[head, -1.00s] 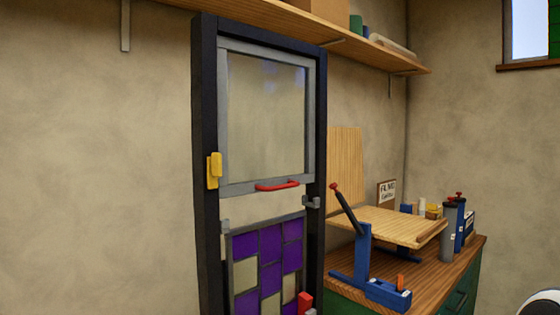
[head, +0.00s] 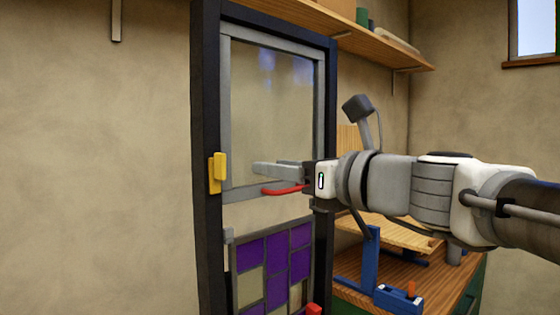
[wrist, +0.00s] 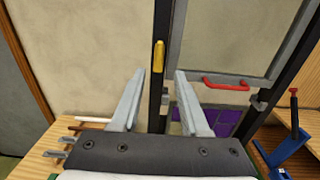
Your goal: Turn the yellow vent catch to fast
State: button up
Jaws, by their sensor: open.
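The yellow vent catch (head: 217,173) is mounted on the left post of the dark frame, beside the lower left part of the grey-framed glass pane (head: 270,115). It stands upright. In the wrist view the yellow catch (wrist: 158,56) shows beyond and between my fingers. My gripper (head: 262,170) comes in from the right, its fingers pointing left at the catch, with a gap between them. In the wrist view my gripper (wrist: 155,78) is open and empty, its two grey fingers spread apart. The red handle (head: 283,190) on the pane's bottom rail is partly hidden behind my gripper.
A purple and clear leaded panel (head: 270,265) sits below the pane. A workbench (head: 440,285) with a blue clamp stand (head: 370,265) is at the right. A shelf (head: 400,55) runs above.

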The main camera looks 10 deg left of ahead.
aim_at(224, 160)
jog(key=x, duration=1.5)
grip_shut()
